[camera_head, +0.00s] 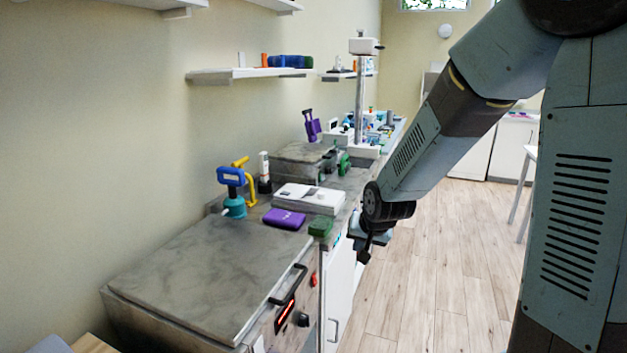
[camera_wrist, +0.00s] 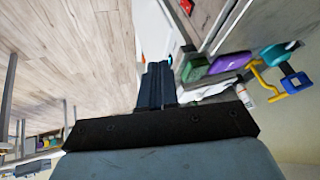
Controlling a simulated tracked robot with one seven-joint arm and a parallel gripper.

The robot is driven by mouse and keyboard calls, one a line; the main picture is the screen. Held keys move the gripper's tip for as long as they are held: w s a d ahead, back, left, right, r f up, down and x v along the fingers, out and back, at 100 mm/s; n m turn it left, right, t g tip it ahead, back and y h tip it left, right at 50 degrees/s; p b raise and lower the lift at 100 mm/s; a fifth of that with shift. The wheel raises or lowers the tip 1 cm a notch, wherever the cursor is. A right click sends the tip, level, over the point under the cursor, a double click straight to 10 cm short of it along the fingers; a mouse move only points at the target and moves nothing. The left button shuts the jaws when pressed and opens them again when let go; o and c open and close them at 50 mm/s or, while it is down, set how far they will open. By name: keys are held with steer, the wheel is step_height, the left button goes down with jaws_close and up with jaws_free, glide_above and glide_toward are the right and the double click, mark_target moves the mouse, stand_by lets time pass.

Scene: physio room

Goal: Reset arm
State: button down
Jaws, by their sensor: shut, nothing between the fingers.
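My arm comes down from the upper right in the head view. My gripper (camera_head: 364,256) hangs beside the front edge of the counter (camera_head: 352,186), over the floor side, apart from anything. In the wrist view my gripper (camera_wrist: 157,68) shows its dark fingers together with nothing held between them. The fingertips lie near the white cabinet front in that view, and I cannot tell the exact gap.
A grey-lidded unit (camera_head: 205,275) with a handle fills the near left. A purple block (camera_head: 284,218), a green block (camera_head: 320,227), a white box (camera_head: 308,198) and a blue-and-teal pump (camera_head: 233,190) stand beyond it. Wall shelves (camera_head: 240,75) hang above. The wooden floor (camera_head: 440,260) is clear.

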steer(key=s+d+r+n+h, duration=0.1)
steer(key=s+d+r, duration=0.4)
steer(key=s+r, duration=0.4)
steer(key=s+d+r, duration=0.6)
steer(key=s+r, duration=0.3)
steer(key=s, duration=0.7)
steer(key=shift+d+r+n+g+h, duration=0.15)
steer(key=shift+d+n+g+h, duration=0.05)
steer(key=shift+n+g+h, duration=0.2)
steer(key=c, duration=1.8)
jaws_free()
steer(key=shift+c, duration=0.2)
